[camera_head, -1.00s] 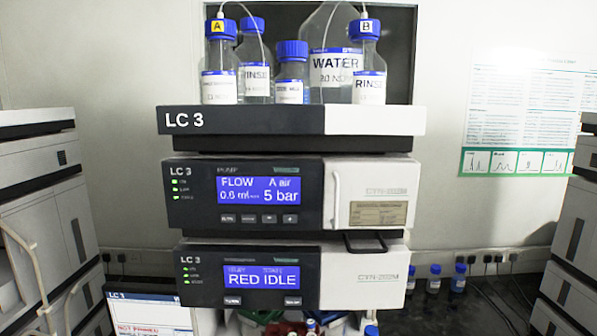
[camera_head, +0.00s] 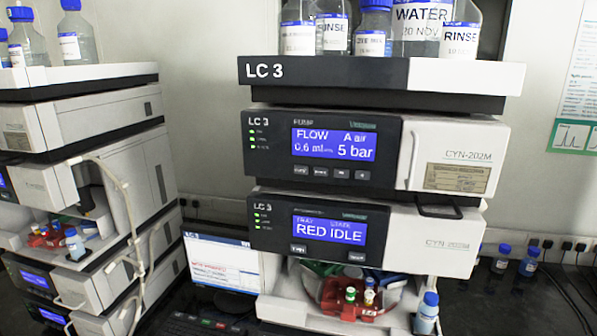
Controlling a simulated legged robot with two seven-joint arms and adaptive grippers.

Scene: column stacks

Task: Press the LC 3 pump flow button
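The LC 3 stack stands right of centre. Its pump module (camera_head: 268,165) has a blue screen (camera_head: 334,144) reading FLOW 0.6 ml and A air 5 bar. Under the screen is a row of several small dark buttons. The leftmost button (camera_head: 301,171) has a label too small to read for certain, and the flow button cannot be told by its label. Green lights show at the left of the panel. Below it, the LC 3 module (camera_head: 265,235) has a screen (camera_head: 330,231) reading RED IDLE. Neither of my grippers is in view.
Bottles, including one marked WATER (camera_head: 420,30), stand on the top tray (camera_head: 330,73). Another stack (camera_head: 80,105) with a looping tube stands at left. A monitor (camera_head: 222,262) and keyboard are between the stacks. Small blue-capped bottles (camera_head: 528,262) stand at right.

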